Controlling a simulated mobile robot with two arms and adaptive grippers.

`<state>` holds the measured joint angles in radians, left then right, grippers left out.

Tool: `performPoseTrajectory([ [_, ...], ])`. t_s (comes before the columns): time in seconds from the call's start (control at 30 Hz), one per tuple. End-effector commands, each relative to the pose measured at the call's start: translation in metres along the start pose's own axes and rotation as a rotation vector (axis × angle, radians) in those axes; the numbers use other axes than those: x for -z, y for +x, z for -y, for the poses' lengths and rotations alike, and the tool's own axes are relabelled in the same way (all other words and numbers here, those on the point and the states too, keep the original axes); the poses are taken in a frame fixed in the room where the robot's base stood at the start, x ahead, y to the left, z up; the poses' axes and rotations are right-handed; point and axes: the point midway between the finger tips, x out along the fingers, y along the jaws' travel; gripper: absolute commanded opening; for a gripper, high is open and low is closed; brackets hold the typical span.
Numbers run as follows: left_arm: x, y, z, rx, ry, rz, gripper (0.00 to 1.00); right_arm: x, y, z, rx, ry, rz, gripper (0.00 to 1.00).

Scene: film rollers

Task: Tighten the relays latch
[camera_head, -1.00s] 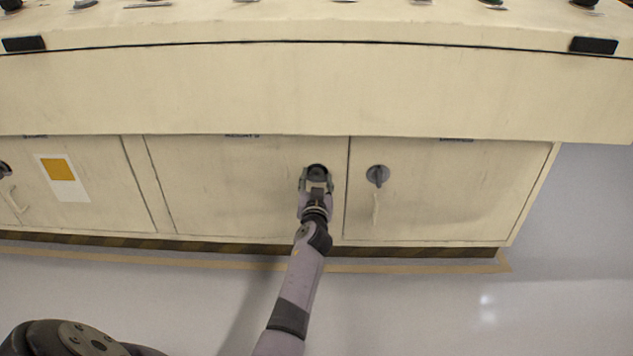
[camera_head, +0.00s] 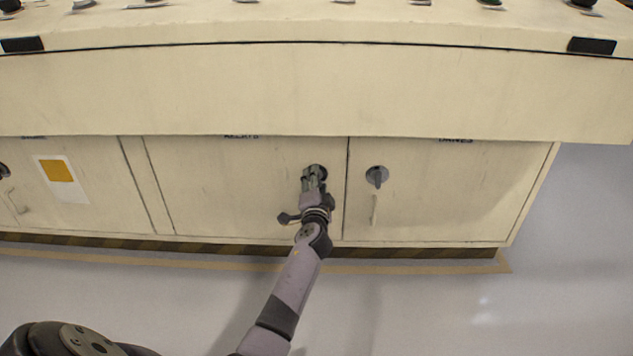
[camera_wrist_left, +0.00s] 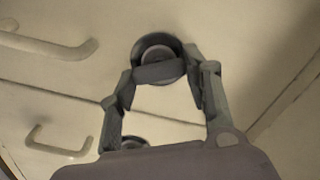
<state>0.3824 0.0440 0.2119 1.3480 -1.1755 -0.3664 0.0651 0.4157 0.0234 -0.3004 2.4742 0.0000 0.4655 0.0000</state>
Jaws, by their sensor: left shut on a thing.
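The relays latch (camera_head: 318,170) is a dark round knob near the right edge of the middle cabinet door (camera_head: 230,185), under the "RELAYS" label (camera_head: 241,136). My left gripper (camera_head: 313,178) is shut on this latch, reaching up to it from below, and hides part of it. In the left wrist view the latch (camera_wrist_left: 158,52) shows as a dark round cup with a grey bar across it. The gripper's two fingers (camera_wrist_left: 161,72) are at either end of that bar. My right gripper is not in view.
The drives door (camera_head: 450,190) on the right has its own latch (camera_head: 377,176) and a pale handle (camera_head: 375,210). Another latch (camera_head: 4,171) is at the far left, near a yellow-and-white sticker (camera_head: 62,178). A cabinet ledge (camera_head: 310,95) overhangs the doors. The floor (camera_head: 420,310) in front is clear.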

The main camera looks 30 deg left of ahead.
Motion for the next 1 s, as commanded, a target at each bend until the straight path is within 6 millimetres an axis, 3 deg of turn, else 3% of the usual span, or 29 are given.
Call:
performPoseTrajectory([
  [0.5,0.000,0.000,-0.001,0.000,0.384,-0.001,0.17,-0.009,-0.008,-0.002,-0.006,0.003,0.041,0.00],
  [1.0,0.000,0.000,-0.002,0.000,0.481,-0.001,0.17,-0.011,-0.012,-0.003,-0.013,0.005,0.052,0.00],
])
